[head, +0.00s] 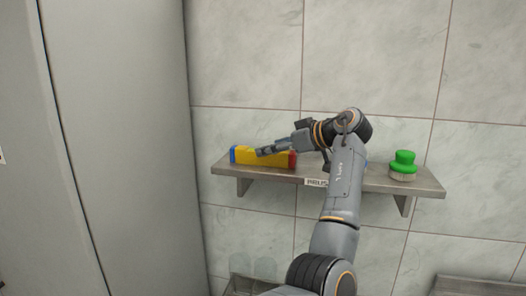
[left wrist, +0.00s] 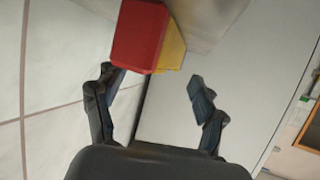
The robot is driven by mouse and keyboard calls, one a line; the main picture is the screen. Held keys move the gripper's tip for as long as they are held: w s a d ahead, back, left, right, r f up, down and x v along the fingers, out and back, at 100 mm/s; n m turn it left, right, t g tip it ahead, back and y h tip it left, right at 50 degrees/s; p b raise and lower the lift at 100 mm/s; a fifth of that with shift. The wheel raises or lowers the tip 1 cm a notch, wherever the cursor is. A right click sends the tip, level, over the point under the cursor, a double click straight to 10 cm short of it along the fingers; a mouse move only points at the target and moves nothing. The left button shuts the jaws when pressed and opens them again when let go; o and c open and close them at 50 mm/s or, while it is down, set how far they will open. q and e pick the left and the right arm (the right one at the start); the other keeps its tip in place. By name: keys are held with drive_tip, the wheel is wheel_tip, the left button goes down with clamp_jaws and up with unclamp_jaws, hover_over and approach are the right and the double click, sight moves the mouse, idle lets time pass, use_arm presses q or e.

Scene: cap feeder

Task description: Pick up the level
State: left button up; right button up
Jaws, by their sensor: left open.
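The level (head: 243,155) is a yellow bar with a blue left end and a red right end. It lies along the left part of a wall shelf. My left gripper (head: 266,151) is at the level's middle and right part in the head view and hides some of it. In the left wrist view the level's red end (left wrist: 137,35) is large, with a bit of yellow behind it. The left gripper (left wrist: 156,80) is open there, its fingers apart, with the red end just beyond the fingertips. I cannot tell whether they touch.
The grey shelf (head: 375,183) also holds a brush with a green handle (head: 403,160) at its right. A label (head: 316,182) sits on its front edge. A tall grey panel (head: 120,130) stands at the left. Clear glass-like containers (head: 265,266) stand below.

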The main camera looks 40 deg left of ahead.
use_arm(q)
drive_tip(key=shift+x, duration=1.1)
drive_tip(key=shift+a, duration=0.1)
drive_tip(key=c, duration=1.5)
clamp_jaws()
use_arm(e)
drive_tip(key=shift+s+d+r, duration=0.15)
drive_tip(key=shift+s+r, duration=0.25)
drive_tip(key=shift+s, duration=0.35)
drive_tip(key=shift+w+f, duration=0.1)
